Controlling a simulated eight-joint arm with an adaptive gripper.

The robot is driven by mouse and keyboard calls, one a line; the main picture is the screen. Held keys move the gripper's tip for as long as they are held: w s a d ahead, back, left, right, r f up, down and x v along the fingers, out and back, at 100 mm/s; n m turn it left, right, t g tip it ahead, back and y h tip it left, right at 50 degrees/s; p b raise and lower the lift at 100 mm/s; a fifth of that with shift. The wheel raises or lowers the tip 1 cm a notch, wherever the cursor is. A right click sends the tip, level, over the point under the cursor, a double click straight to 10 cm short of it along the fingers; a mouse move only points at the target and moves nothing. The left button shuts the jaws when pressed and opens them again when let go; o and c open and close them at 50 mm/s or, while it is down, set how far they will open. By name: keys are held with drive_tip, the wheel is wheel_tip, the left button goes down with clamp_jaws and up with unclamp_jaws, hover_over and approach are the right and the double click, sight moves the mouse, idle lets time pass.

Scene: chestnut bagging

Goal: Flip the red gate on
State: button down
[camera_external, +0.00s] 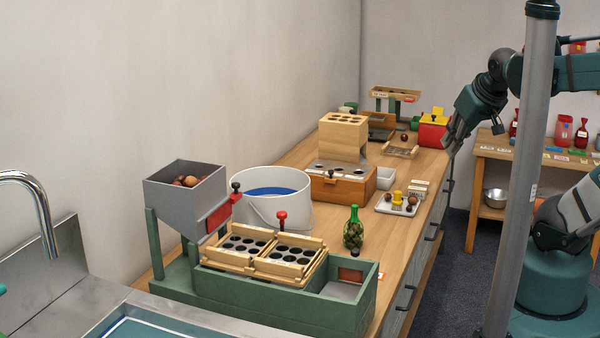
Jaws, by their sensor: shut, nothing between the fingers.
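A red gate plate (219,216) sits on the right side of the grey hopper (178,210), low near its outlet. A black-knobbed red lever (236,191) stands at its upper right. A separate red knob (282,219) rises above the wooden sorting trays with round holes (262,259). My gripper (449,148) is at the far right of the bench, pointing down and well away from the hopper. It looks shut and empty. Its fingertips are small in this view.
The hopper holds brown chestnuts (187,181). A white bucket with blue inside (271,199), a green bottle (353,228) and a wooden box unit (341,185) stand between the hopper and my gripper. A grey post (519,180) crosses the view at right.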

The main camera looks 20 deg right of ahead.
drive_tip(key=w+a+r+n+g+p, duration=0.1)
drive_tip(key=w+a+r+n+p, duration=0.25)
drive_tip(key=a+n, duration=0.45)
drive_tip(key=w+a+r+n+g+p, duration=0.1)
drive_tip(key=w+a+r+n+p, duration=0.3)
drive_tip(key=a, duration=0.7)
drive_tip(key=w+a+r+n+g+p, duration=0.1)
drive_tip(key=w+a+r+n+p, duration=0.15)
drive_tip(key=a+n+p, duration=0.55)
drive_tip(key=s+a+f+n+p, duration=0.1)
drive_tip(key=s+a+n+p, duration=0.1)
drive_tip(key=a, duration=0.8)
drive_tip(key=s+a+f+n+p, duration=0.1)
drive_tip(key=s+a+n+p, duration=0.1)
drive_tip(key=a+n, duration=0.4)
drive_tip(key=s+a+f+n+h+p, duration=0.1)
drive_tip(key=s+a+n, duration=0.3)
drive_tip(key=a, duration=1.1)
drive_tip(key=shift+s+a+f+g+p, duration=0.35)
drive_tip(key=shift+a+f+g+p, duration=0.05)
drive_tip(key=shift+f+p, duration=0.25)
